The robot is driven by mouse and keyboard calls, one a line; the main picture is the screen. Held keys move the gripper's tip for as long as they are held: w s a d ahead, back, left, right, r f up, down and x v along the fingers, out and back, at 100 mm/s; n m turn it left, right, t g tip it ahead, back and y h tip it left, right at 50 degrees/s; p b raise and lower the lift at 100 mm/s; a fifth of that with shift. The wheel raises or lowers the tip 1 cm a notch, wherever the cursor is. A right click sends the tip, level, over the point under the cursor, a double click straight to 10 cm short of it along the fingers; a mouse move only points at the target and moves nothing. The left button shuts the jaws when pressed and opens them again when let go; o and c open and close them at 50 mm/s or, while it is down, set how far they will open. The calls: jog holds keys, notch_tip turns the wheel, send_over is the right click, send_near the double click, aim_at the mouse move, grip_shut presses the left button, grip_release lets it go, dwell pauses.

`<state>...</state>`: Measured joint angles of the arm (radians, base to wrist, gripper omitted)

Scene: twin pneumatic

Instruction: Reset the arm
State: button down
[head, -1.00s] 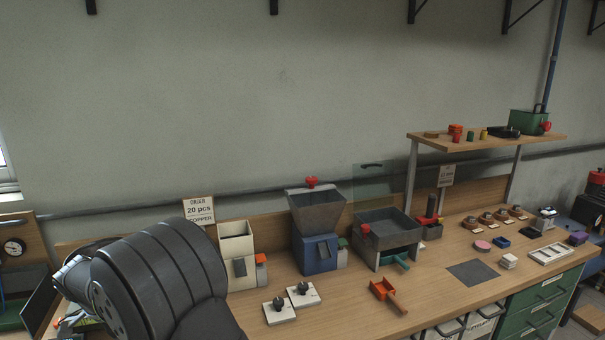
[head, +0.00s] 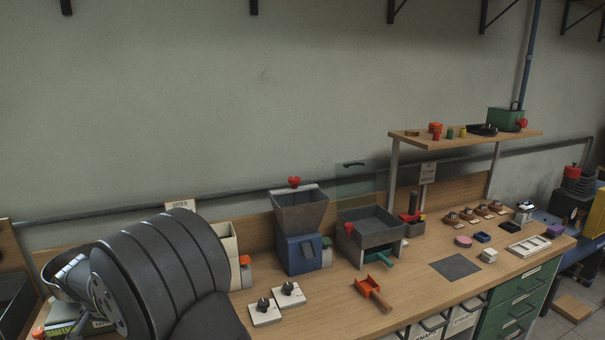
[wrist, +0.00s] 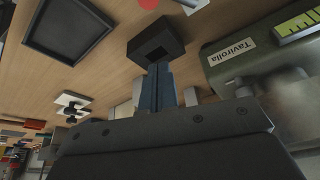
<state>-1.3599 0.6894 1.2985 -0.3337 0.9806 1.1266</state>
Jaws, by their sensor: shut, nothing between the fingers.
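My arm (head: 160,275) is bent at the lower left of the head view, over the left end of the bench, and my gripper is hidden there. In the wrist view my gripper (wrist: 158,72) shows as two narrow blue-grey fingers side by side, shut and empty. A dark square block (wrist: 155,42) appears just past the fingertips; I cannot tell whether they touch it.
The wrist view shows a dark tray (wrist: 72,28) and a green-grey machine labelled Tavirolla (wrist: 245,65). On the bench are a blue hopper machine (head: 299,250), a grey bin (head: 371,228), an orange scoop (head: 370,289) and knobbed white plates (head: 265,313). A shelf (head: 465,143) stands right.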

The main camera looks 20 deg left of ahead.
jog(key=w+d+r+m+g, duration=0.1)
jog(key=d+r+m+g, duration=0.1)
jog(key=r+m, duration=0.4)
notch_tip(320, 180, up, 4)
jog(key=shift+d+g, duration=0.3)
jog(key=shift+d, duration=0.3)
jog(key=shift+w, duration=0.1)
jog(key=c, duration=1.4)
grip_release()
jog(key=s+a+r+n+h, duration=0.15)
jog(key=s+r+n, duration=0.25)
jog(key=s+n, duration=0.55)
jog(key=f+n, duration=0.1)
jog(key=f, duration=0.4)
jog(key=w+f, duration=0.1)
jog(key=f, duration=0.5)
jog(key=w+f+n, duration=0.1)
jog(key=f, duration=0.5)
jog(key=shift+w+a+n+g, duration=0.15)
jog(key=shift+w+n+g, duration=0.1)
jog(key=shift+n+g, duration=0.15)
jog(key=shift+c, duration=0.4)
